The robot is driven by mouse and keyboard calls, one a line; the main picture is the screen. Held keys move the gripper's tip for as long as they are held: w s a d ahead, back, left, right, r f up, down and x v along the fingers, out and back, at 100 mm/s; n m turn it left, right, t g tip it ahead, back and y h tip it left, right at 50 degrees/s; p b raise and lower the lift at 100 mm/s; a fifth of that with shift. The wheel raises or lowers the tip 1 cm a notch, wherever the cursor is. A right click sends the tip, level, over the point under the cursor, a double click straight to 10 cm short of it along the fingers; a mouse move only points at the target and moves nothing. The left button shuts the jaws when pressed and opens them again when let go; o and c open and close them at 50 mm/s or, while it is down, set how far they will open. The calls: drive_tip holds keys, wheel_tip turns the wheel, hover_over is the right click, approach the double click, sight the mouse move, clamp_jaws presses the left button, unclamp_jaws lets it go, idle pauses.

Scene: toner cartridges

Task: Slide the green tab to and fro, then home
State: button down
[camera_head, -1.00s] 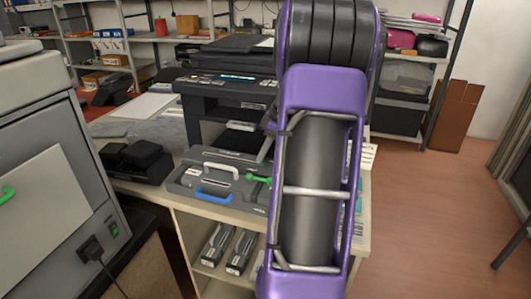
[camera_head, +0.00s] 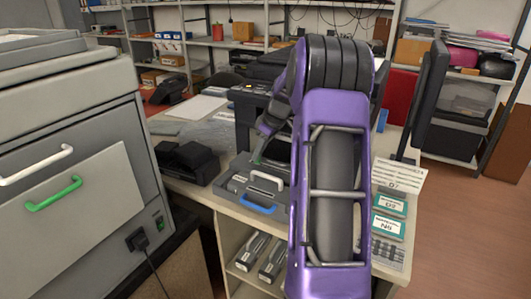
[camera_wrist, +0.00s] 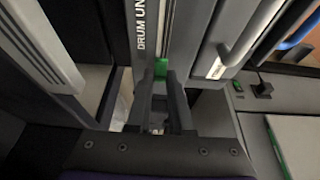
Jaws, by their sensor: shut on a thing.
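The grey drum unit (camera_head: 231,187) lies on the counter, with a white handle and a blue handle. In the wrist view its body (camera_wrist: 145,35) carries the lettering "DRUM UN". The green tab (camera_wrist: 160,69) sits in a narrow slot beside that lettering. My gripper (camera_wrist: 160,77) is shut on the tab, with one finger at each side of it. In the head view the tab (camera_head: 258,154) is a small green spot at the drum unit's far edge, just below my gripper (camera_head: 259,147). My arm hides the drum unit's right part.
A large grey machine (camera_head: 70,130) with white and green handles stands close on the left. A black device (camera_head: 187,162) lies left of the drum unit. Cartridges (camera_head: 262,255) lie on the shelf below. Labelled cards (camera_head: 389,204) lie right of my arm.

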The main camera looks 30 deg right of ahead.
drive_tip(key=shift+w+a+r, duration=0.1)
drive_tip(key=shift+w+a, duration=0.05)
drive_tip(key=shift+w, duration=0.05)
drive_tip(key=c, duration=0.8)
unclamp_jaws()
drive_tip(key=shift+s, duration=0.1)
drive_tip(key=p+v, duration=0.2)
drive_tip(key=v, duration=1.5)
drive_tip(key=shift+r, duration=0.15)
